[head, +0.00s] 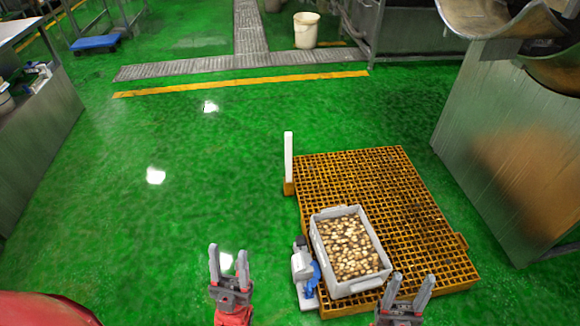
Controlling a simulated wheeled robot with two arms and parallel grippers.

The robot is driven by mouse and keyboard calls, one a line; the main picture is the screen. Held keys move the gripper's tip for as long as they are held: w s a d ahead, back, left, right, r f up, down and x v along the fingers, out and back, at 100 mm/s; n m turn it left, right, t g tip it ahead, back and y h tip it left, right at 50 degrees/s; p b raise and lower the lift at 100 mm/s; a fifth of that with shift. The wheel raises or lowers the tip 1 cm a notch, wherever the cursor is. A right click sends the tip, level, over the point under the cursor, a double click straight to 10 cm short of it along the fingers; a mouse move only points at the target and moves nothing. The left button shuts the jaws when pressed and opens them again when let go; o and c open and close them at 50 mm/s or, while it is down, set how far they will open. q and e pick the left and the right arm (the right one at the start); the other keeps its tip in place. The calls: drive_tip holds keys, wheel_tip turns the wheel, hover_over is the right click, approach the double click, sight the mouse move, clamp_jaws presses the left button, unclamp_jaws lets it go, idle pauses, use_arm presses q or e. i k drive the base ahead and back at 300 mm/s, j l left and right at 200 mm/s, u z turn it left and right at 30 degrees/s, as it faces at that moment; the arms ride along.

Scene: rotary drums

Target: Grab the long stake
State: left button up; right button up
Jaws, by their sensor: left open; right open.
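A long, thin white stake (288,158) stands upright at the far left corner of the orange grated platform (400,165), with an orange block at its foot. My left gripper (228,252) is open and empty over the green floor, nearer than the stake and to its left. My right gripper (413,278) is open and empty above the near edge of the platform, well apart from the stake. Neither gripper touches anything.
A grey crate (315,240) of small brownish pieces sits on the platform. A white and blue device (304,275) stands beside the crate. A metal machine (500,150) is at the right, a bench (45,130) at the left. The green floor between is clear.

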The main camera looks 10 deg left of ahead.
sight(288, 137)
drive_tip(key=i+j+u, duration=0.45)
drive_tip(key=i+u, duration=0.6)
drive_tip(key=i, duration=0.15)
drive_tip(key=i+j+z, duration=0.1)
drive_tip(key=i+z, duration=0.25)
drive_tip(key=i+j+z, duration=0.75)
drive_tip(key=i, duration=0.15)
drive_tip(key=l, duration=0.1)
